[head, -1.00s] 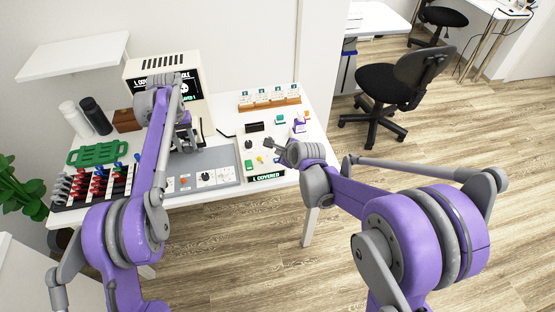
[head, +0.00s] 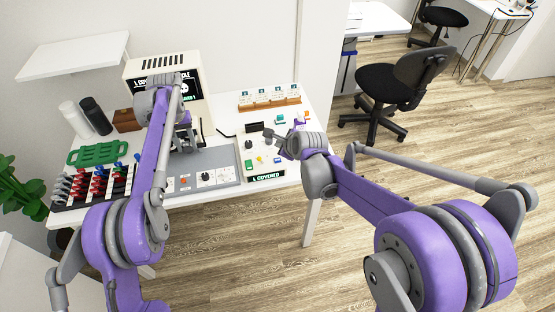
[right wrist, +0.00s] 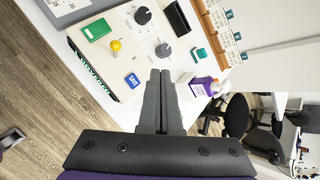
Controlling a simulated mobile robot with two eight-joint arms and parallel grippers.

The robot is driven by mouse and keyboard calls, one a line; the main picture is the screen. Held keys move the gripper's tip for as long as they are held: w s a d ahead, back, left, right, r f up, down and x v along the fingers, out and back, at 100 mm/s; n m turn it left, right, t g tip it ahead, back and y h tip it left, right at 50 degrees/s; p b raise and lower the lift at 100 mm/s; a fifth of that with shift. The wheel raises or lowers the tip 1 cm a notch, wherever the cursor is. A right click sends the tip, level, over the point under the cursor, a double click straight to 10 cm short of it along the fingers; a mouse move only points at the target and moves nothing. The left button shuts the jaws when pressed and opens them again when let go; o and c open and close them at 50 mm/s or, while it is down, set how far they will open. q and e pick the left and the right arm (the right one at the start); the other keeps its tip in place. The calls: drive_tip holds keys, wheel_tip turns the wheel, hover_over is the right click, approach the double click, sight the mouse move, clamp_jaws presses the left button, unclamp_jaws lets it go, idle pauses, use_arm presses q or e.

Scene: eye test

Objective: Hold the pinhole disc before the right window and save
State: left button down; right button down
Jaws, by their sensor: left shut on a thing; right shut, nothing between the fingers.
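The eye tester (head: 190,63) stands at the back of the table, its lit screen (head: 190,87) partly hidden by my left arm. My left gripper (head: 186,142) is shut in front of it on a small thing, apparently the pinhole disc; the windows and most of the disc are hidden. My right gripper (head: 270,134) is shut and empty over the control panel (head: 240,155). In the right wrist view its fingertips (right wrist: 160,73) are beside the blue SAVE button (right wrist: 132,81), to its right and seemingly above the panel. The panel display (head: 266,176) reads "L COVERED".
A wooden card rack (head: 270,105) is behind. Lens rack (head: 95,185) and green tray (head: 97,153) are left.

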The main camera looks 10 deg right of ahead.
drive_tip(key=v, duration=1.2)
drive_tip(key=shift+a, duration=0.1)
use_arm(q)
drive_tip(key=s+r, duration=0.5)
idle(0.6)
